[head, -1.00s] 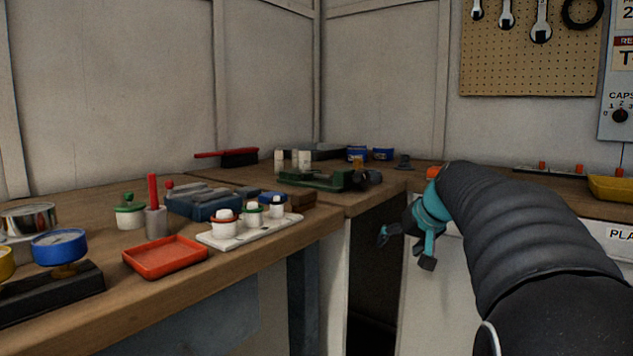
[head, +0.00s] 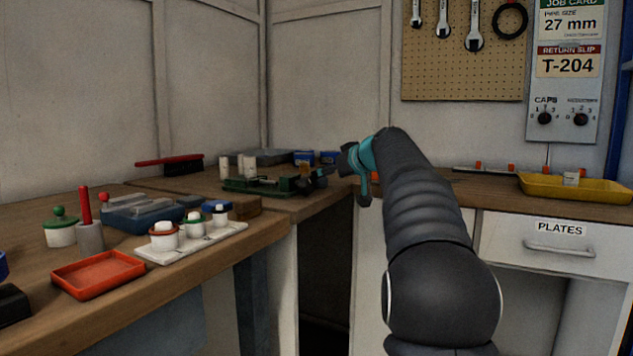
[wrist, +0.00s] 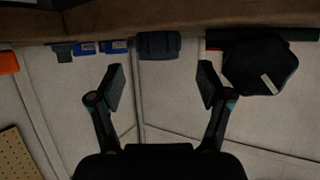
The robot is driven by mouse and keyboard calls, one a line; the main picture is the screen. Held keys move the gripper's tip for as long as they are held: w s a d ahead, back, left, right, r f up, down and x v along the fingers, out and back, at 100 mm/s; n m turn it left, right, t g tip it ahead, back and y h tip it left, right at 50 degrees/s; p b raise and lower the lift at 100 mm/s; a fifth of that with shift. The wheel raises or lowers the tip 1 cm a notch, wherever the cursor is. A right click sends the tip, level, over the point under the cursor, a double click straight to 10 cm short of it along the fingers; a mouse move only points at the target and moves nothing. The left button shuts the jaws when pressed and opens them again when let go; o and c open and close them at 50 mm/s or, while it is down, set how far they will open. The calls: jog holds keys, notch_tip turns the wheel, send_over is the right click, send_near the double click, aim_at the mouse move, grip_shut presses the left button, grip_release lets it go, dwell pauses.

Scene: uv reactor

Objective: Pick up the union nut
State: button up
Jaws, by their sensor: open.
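A dark blue-grey ribbed round piece, which looks like the union nut (wrist: 158,45), shows at the top middle of the wrist view, near the wooden bench surface. In the head view, a dark round piece (head: 319,179) at the right end of a green device may be the same part; I cannot be sure. My gripper (wrist: 160,82) is open and empty. Its two fingers stand apart, and the ribbed piece lies ahead of the gap between them, not touched. In the head view my gripper (head: 354,178) is just right of the green device, partly hidden by my arm.
The green device (head: 262,185) stands on the bench near the corner. Blue bins (head: 304,157) are behind it. A black angular object (wrist: 260,65) is right in the wrist view. A white rack (head: 190,243) and red tray (head: 98,274) are at front left. A yellow tray (head: 575,188) is right.

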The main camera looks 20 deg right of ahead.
jog(key=shift+p+x, duration=0.6)
jog(key=shift+x, duration=2.65)
jog(key=shift+d, duration=0.15)
jog(key=shift+c, duration=0.3)
jog(key=c, duration=1.1)
